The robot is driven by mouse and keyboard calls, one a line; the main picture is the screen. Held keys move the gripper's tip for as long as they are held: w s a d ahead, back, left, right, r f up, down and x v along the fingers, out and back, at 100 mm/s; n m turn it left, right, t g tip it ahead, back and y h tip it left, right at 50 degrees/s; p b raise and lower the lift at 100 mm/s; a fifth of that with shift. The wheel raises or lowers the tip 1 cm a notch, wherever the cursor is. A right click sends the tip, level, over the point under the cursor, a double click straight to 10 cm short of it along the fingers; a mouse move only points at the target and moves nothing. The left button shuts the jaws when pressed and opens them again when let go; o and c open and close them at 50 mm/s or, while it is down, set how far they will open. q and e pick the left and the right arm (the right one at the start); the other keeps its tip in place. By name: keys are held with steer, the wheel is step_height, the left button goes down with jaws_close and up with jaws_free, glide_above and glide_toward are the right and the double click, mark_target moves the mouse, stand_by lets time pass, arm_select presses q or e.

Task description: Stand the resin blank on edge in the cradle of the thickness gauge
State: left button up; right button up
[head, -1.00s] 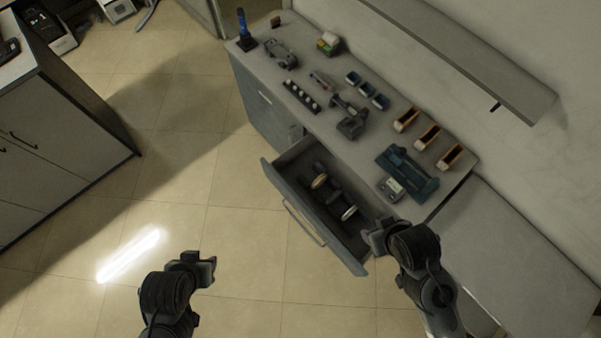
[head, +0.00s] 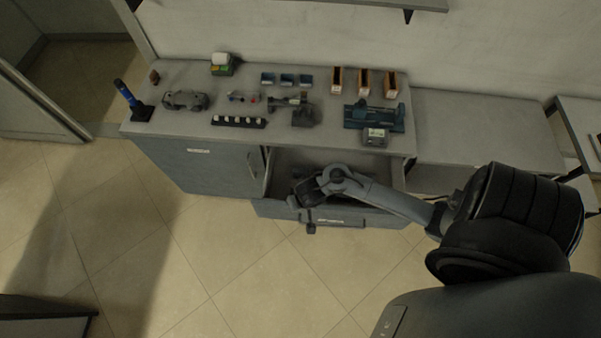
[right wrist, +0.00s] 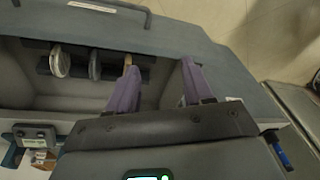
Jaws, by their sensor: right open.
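Several round blanks stand on edge in a dark rack inside the open drawer. In the right wrist view they are a pale disc (right wrist: 61,61), a grey disc (right wrist: 95,66) and a tan disc (right wrist: 128,64) partly behind a finger. I cannot tell which is resin. My right gripper (right wrist: 160,78) is open and empty, its fingers over the drawer beside the tan disc. In the head view the right gripper (head: 306,208) hides much of the rack. A teal fixture (head: 360,118) with a small grey box (head: 375,137) stands on the counter, possibly the thickness gauge. My left gripper is out of view.
The drawer (head: 275,208) is pulled out below the counter (head: 180,125). On the counter are orange bins (head: 364,84), blue bins (head: 286,79), a dark device (head: 300,115), a row of white pieces (head: 238,122) and a blue-handled tool (head: 127,95). The floor in front is clear.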

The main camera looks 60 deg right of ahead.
steer(key=w+d+f+m+g+b, duration=0.1)
steer(key=w+d+f+m+b, duration=0.3)
steer(key=d+f, duration=0.45)
steer(key=b, duration=0.5)
glide_toward(311, 176)
steer(key=f+b, duration=0.1)
steer(key=a+f+m+b, duration=0.1)
steer(key=b, duration=0.1)
steer(key=shift+w+f+g+h, duration=0.2)
steer(key=shift+g+h, duration=0.1)
steer(key=shift+g, duration=0.1)
steer(key=shift+w+d+f+b, duration=0.1)
steer(key=shift+d+f+b, duration=0.05)
steer(key=shift+f+b, duration=0.75)
steer(key=shift+w+d+f+b, duration=0.15)
steer(key=shift+f+b, duration=0.4)
steer(key=shift+f, duration=0.7)
steer(key=shift+s+d+f+b, duration=0.1)
steer(key=shift+d+f+b, duration=0.1)
steer(key=shift+f+b, duration=0.7)
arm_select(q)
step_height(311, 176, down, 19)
arm_select(e)
steer(key=shift+f, duration=0.1)
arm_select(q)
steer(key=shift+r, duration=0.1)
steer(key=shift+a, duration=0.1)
arm_select(e)
jaws_close()
